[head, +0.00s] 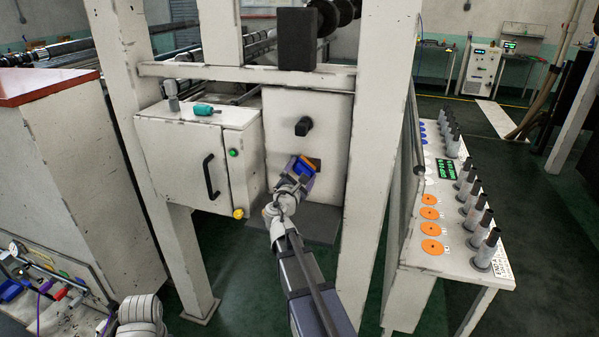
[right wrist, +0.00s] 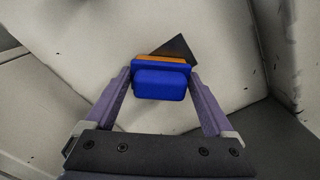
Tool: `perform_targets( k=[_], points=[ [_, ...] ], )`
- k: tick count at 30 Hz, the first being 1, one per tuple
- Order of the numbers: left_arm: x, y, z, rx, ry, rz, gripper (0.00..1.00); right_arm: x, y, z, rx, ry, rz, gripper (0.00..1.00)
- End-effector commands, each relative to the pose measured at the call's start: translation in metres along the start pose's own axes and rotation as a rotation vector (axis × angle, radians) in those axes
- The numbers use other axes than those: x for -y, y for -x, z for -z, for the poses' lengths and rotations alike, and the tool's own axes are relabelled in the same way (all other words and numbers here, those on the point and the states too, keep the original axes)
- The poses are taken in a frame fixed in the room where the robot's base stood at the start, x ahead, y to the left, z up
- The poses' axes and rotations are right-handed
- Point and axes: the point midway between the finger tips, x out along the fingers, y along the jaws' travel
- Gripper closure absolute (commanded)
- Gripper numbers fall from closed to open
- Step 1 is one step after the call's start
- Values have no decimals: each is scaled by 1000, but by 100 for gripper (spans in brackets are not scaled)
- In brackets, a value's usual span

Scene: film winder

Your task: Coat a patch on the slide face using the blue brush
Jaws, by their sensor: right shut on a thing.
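My right gripper (head: 301,170) is shut on the blue brush (right wrist: 160,84), which has a blue body and an orange strip at its far side. In the head view the brush (head: 304,164) is in front of a pale upright panel (head: 280,110), which appears to be the slide face. A dark patch (right wrist: 178,46) on the panel shows just beyond the brush in the right wrist view. The brush partly covers it, and I cannot tell whether they touch. Part of my left arm shows at the bottom left; its gripper is out of view.
A white cabinet (head: 170,160) with a black handle stands to the left, with a teal tool (head: 204,109) on top. Thick white posts (head: 372,150) frame the space. A console (head: 450,210) stands at the right.

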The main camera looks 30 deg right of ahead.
Motion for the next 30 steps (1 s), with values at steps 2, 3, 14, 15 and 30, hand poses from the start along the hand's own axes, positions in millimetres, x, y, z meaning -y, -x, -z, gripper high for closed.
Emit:
perform_targets(
  k=[2, 3, 14, 15, 30],
  points=[
    [0, 0, 0, 0, 0, 0, 50, 4, 0, -3, 1, 0, 1, 56],
    [0, 0, 0, 0, 0, 0, 50, 6, 0, -5, 1, 0, 1, 56],
    [0, 0, 0, 0, 0, 0, 50, 28, -1, -23, 1, 0, 1, 56],
    [0, 0, 0, 0, 0, 0, 50, 29, -1, -24, 1, 0, 1, 56],
    [0, 0, 0, 0, 0, 0, 50, 23, -5, -19, 0, 1, 0, 56]
  ],
)
